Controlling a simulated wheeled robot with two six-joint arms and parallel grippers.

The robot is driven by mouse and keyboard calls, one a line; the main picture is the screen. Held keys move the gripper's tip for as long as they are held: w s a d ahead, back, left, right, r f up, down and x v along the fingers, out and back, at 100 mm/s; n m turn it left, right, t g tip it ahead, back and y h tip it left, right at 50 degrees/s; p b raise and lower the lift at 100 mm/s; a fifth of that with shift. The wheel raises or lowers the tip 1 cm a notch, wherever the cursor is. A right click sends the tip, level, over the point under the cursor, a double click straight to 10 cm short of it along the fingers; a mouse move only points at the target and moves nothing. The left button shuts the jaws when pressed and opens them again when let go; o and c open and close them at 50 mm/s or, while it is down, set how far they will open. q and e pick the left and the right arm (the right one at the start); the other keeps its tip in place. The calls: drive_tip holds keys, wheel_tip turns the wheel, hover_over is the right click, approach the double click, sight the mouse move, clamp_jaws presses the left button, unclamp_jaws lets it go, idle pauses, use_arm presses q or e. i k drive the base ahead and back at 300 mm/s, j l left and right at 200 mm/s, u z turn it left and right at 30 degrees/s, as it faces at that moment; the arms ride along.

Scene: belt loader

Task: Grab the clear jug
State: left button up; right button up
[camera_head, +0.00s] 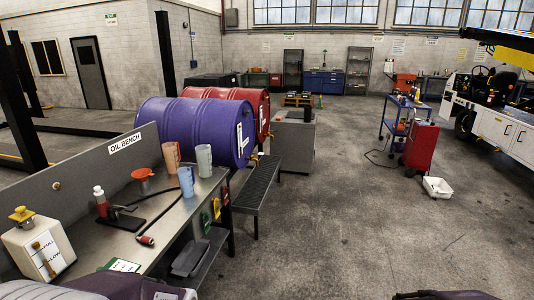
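Three tall jugs stand upright on the oil bench (131,233). One is brownish (171,158), one is pale grey-green (204,160), and one is light blue (186,182) and stands nearest. The pale grey-green jug looks the closest to clear, but I cannot tell for certain which one is clear. All stand apart from any gripper. Neither of my grippers shows; only parts that look like my own body show along the bottom edge.
A red cabinet (421,150) stands right. The central floor is open.

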sight(202, 152)
drive_tip(key=i+l+u, duration=0.1)
drive_tip(key=i+u, duration=0.3)
drive_tip(key=i, duration=0.15)
drive_tip(key=i+l+u, duration=0.35)
drive_tip(key=i, duration=0.15)
drive_tip(key=i+l+u, duration=0.85)
drive_tip(key=u, duration=0.2)
drive_tip(key=i+l+u, duration=0.15)
drive_tip(key=l+u, duration=0.15)
drive_tip(key=l, duration=0.15)
drive_tip(key=i+l+u, duration=0.15)
drive_tip(key=l+u, duration=0.5)
drive_tip(key=l, duration=0.15)
drive_tip(key=l+u, duration=0.35)
drive_tip(key=i+l, duration=0.05)
drive_tip(key=l, duration=0.05)
